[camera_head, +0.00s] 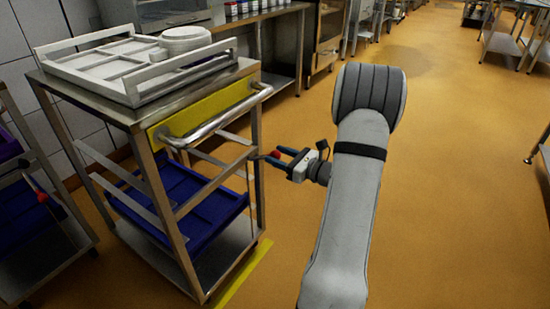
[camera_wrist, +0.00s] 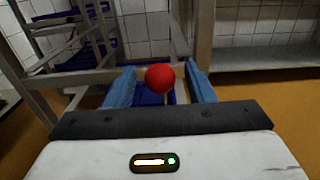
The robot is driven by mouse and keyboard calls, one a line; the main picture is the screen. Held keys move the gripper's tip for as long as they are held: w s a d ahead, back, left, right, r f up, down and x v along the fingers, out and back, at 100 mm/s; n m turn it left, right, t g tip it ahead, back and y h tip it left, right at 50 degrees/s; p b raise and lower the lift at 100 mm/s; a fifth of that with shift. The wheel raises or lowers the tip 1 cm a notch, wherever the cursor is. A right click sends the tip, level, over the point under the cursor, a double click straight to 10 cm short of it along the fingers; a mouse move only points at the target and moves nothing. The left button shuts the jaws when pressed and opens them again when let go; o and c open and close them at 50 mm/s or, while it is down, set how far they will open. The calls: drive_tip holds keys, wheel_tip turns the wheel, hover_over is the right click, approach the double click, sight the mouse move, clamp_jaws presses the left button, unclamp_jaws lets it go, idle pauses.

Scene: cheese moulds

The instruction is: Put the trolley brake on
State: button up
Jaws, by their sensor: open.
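The steel trolley (camera_head: 158,133) stands at the left in the head view, with a push bar (camera_head: 218,120) and a yellow panel on its near end. The brake lever's red ball knob (camera_head: 276,154) sticks out from the trolley's right post. In the wrist view the red knob (camera_wrist: 160,78) lies between the two blue fingers, with a gap to each. My gripper (camera_head: 280,156) is open around the knob, in from the right. The lever behind the knob is mostly hidden in the wrist view.
White trays (camera_head: 75,70) lie on the trolley top, and a blue crate (camera_head: 180,193) sits on a lower shelf. Another rack (camera_head: 50,270) with a red-knobbed lever (camera_head: 41,196) stands at the far left. Steel benches line the back.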

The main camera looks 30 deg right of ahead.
drive_tip(key=shift+x, duration=0.8)
drive_tip(key=shift+c, duration=0.6)
clamp_jaws()
